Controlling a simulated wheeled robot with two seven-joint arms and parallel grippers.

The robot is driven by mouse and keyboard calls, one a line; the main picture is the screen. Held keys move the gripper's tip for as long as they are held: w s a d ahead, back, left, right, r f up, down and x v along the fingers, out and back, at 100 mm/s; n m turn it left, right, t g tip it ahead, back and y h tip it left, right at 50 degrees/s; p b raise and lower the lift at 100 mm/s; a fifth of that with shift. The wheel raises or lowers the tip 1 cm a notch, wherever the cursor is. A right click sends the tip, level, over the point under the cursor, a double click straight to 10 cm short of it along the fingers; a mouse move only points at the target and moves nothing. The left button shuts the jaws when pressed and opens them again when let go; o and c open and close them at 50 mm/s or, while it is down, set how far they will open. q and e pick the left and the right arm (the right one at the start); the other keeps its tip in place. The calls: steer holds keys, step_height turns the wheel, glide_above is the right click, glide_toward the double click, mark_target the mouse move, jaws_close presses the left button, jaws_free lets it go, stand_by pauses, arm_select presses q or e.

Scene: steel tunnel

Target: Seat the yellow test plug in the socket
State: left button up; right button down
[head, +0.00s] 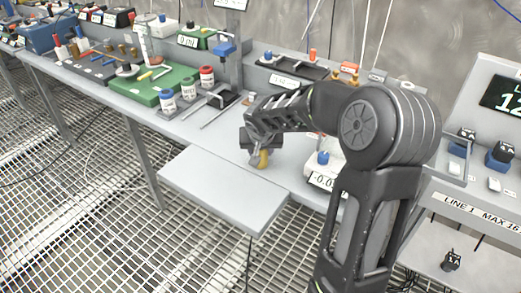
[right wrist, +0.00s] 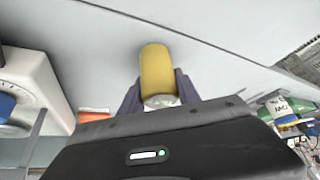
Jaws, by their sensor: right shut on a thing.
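My right gripper (head: 256,157) is shut on the yellow test plug (head: 264,158), over the bench near the inner edge of the pull-out shelf. In the right wrist view the plug (right wrist: 156,72) is a yellow cylinder with a pale near end, held between the two dark fingers (right wrist: 158,98). I cannot tell whether the plug touches the surface below. I cannot make out the socket for certain in either view. My left gripper is not in view.
The grey shelf (head: 215,185) in front is bare. A white meter with a blue knob (head: 323,158) stands close right of the gripper, partly behind my arm. Red and blue jars (head: 207,77), a green board (head: 150,85) and a stand are to the left.

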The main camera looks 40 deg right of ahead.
steer(key=c, duration=0.9)
jaws_free()
steer(key=shift+o, duration=0.2)
steer(key=shift+r, duration=0.25)
steer(key=v, duration=1.1)
steer(key=shift+s+a+r, duration=0.15)
steer(key=shift+a+r, duration=0.1)
steer(key=shift+r, duration=0.05)
steer(key=shift+o, duration=0.5)
